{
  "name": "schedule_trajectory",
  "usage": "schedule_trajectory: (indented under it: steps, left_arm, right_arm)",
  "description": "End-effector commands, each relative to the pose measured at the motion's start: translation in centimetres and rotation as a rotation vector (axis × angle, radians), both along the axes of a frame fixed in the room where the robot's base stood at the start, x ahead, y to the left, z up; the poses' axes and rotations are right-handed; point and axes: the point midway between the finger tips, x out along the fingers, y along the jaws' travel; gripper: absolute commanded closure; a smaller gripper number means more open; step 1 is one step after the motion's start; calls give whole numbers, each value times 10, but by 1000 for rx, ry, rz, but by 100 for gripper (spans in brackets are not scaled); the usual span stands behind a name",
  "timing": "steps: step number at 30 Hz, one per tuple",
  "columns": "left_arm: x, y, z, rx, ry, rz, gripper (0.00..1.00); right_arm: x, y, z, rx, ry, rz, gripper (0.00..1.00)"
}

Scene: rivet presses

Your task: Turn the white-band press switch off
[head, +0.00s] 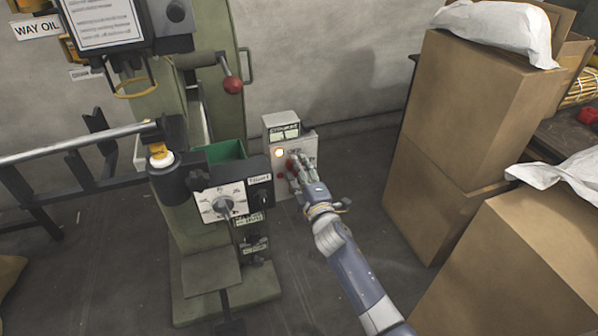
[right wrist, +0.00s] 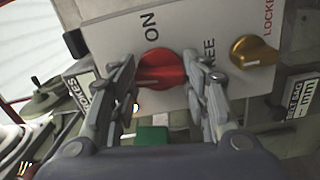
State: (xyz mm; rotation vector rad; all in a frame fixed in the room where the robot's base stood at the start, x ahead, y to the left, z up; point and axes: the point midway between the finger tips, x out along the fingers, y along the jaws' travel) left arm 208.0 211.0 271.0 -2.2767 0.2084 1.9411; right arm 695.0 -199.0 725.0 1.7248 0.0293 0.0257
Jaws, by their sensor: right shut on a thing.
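A grey control box (head: 306,146) with a lit lamp (head: 279,153) stands behind the green press (head: 212,245). A white band (head: 161,159) shows on the press's left front part. In the right wrist view the panel carries a red rotary switch (right wrist: 160,68) with "ON" printed above it. My right gripper (head: 294,166) is at the box's front face; in the wrist view its two fingers (right wrist: 169,84) are closed on either side of the red switch. The fingers hide part of the panel lettering. My left gripper is not in view.
A brass knob (right wrist: 249,51) sits right of the red switch, near the words "FREE" and "LOCKED". The press has a dial (head: 224,205) and a red-ball lever (head: 232,85). Cardboard boxes (head: 463,110) stand at right. Floor between boxes and press is clear.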

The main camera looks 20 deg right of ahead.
Motion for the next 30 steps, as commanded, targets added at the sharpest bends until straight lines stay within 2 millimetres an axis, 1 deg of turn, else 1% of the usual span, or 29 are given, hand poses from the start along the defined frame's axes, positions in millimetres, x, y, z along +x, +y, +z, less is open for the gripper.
schedule_trajectory:
  steps: [6, 12, 27, 28, 30]
  left_arm:
    - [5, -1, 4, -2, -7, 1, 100]
    - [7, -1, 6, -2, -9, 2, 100]
    - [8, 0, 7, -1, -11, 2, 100]
    - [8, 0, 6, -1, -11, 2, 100]
    - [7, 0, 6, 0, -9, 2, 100]
  right_arm:
    - [0, 0, 0, -108, -4, 1, 81]
    - [0, 0, 0, -157, -6, 1, 81]
    - [0, 0, 0, -173, -5, 1, 81]
    - [0, 0, 0, -173, -5, 1, 50]
    - [0, 0, 0, -172, -5, 1, 37]
